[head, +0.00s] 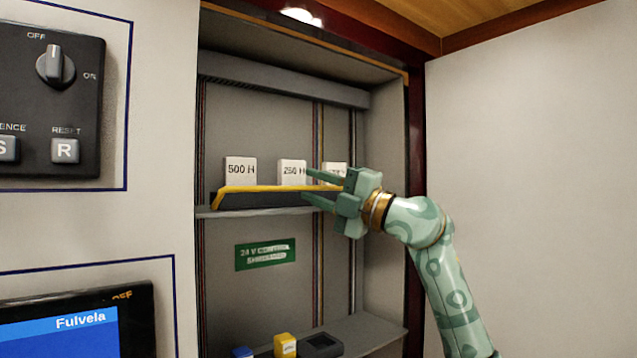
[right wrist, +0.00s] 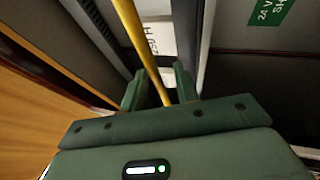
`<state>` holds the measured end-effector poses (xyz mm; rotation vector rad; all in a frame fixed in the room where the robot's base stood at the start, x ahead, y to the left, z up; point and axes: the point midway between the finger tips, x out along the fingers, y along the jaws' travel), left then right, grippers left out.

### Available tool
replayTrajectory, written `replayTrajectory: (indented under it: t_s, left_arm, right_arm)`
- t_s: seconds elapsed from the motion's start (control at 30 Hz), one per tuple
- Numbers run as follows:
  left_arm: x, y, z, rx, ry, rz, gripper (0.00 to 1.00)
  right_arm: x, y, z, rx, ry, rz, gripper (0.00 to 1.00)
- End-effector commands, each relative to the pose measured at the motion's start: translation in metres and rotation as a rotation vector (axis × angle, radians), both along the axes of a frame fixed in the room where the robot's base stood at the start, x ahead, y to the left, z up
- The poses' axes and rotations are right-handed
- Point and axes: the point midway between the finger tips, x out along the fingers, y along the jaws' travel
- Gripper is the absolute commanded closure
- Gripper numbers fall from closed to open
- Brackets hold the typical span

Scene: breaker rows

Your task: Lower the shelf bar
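The yellow shelf bar (head: 265,188) runs along the front of a dark tray on the upper shelf of the cabinet, raised in front of the white blocks. My right gripper (head: 308,186) is at the right part of the bar, one finger above it and one below. In the right wrist view the bar (right wrist: 130,25) passes between the two separated fingers (right wrist: 158,82), with gaps beside it. The gripper is open and not clamped on the bar. The bar's right end is hidden behind the gripper. My left gripper is not in view.
White blocks marked 500 H (head: 240,170) and 250 H (head: 292,172) stand behind the bar, with a third partly hidden (head: 335,170). A lower shelf (head: 365,335) holds small blue, yellow and black items. A switch panel (head: 85,110) and a screen (head: 60,330) are at left.

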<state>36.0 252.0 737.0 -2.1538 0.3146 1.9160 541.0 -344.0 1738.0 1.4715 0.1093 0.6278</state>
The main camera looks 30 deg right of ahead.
Motion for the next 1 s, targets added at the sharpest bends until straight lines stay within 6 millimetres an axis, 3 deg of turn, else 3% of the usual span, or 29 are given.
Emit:
replayTrajectory:
  t_s: [0.17,0.3,0.67,1.0]
  left_arm:
    - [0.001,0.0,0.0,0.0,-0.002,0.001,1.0]
    - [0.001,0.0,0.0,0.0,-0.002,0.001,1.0]
    - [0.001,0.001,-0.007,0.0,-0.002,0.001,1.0]
    - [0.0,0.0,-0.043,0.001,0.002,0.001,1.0]
  right_arm:
    - [0.0,0.0,-0.001,0.0,0.0,0.0,0.7]
    - [0.0,0.0,0.0,0.0,0.0,0.0,1.0]
    - [-0.001,0.0,-0.004,0.004,-0.032,0.0,1.0]
    - [-0.005,0.0,-0.017,0.022,-0.233,0.003,1.0]
